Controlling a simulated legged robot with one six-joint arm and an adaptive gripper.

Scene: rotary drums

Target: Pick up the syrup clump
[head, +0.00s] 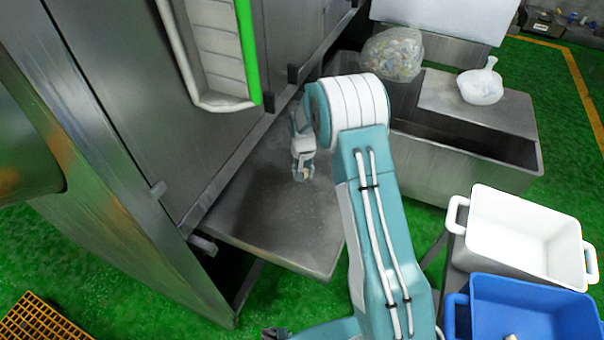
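My gripper (303,174) points down over the grey metal shelf (290,235) in front of the steel machine. A small pale yellow lump, which may be the syrup clump (305,174), shows between its fingertips. It is too small to tell whether the fingers press on it or stand around it. I cannot tell either whether the lump rests on the shelf or is held above it. The rest of the shelf in view looks bare.
A white tub (520,240) and a blue tub (535,310) stand at the lower right. Behind them is a steel trough (440,165) with a white scoop-like container (481,86) and a clear bag (392,52). The steel machine wall (120,90) closes off the left.

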